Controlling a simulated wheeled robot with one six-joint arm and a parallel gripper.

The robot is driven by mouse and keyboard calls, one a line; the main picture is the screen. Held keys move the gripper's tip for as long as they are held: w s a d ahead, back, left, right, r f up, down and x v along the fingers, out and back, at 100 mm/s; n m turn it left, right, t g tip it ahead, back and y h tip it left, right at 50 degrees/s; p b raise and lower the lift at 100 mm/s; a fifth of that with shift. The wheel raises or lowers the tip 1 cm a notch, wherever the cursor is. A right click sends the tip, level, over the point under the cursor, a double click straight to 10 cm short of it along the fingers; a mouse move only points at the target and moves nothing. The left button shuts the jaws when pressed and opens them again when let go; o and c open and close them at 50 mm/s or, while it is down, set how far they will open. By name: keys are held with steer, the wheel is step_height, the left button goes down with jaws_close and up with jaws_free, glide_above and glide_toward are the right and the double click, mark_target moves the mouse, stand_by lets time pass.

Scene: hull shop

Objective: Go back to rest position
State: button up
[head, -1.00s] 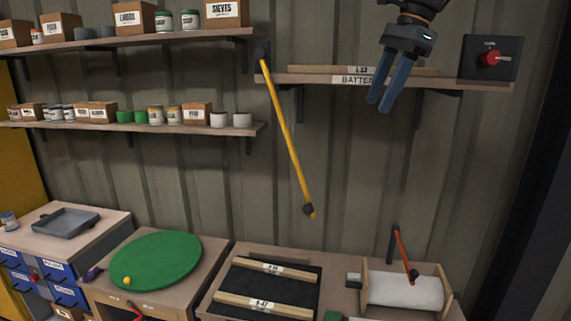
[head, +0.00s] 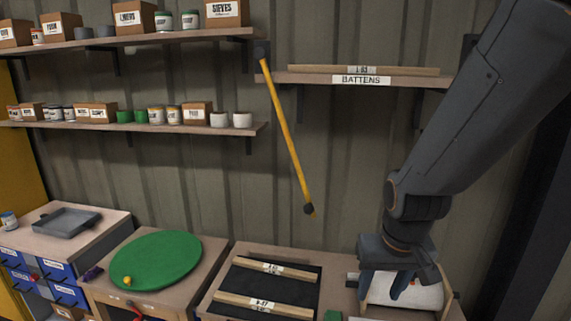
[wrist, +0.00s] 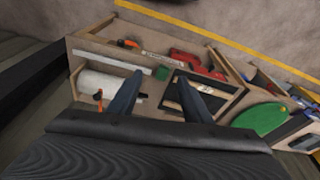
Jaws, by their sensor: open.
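My gripper (head: 392,285) hangs pointing down at the lower right of the head view, in front of the white roll (head: 425,293) on the bench. Its blue fingers are apart with nothing between them. In the wrist view my gripper (wrist: 155,95) shows two spread fingers over the bench, with the white roll (wrist: 110,84) to the left and the black mat (wrist: 205,100) with battens to the right. My arm covers the right part of the head view, hiding most of the switch box and the right end of the battens shelf.
The battens shelf (head: 300,78) holds one long batten (head: 320,70). A yellow bar (head: 285,135) hangs on the wall. Two battens lie on the black mat (head: 285,284). A green disc (head: 160,258) lies on the bench to the left.

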step_height(320, 180, down, 12)
steer(key=g+b, duration=0.1)
steer(key=b, duration=0.9)
steer(key=shift+s+f+b, duration=0.15)
steer(key=shift+f+b, duration=0.05)
steer(key=shift+b, duration=0.1)
steer(key=shift+d, duration=0.1)
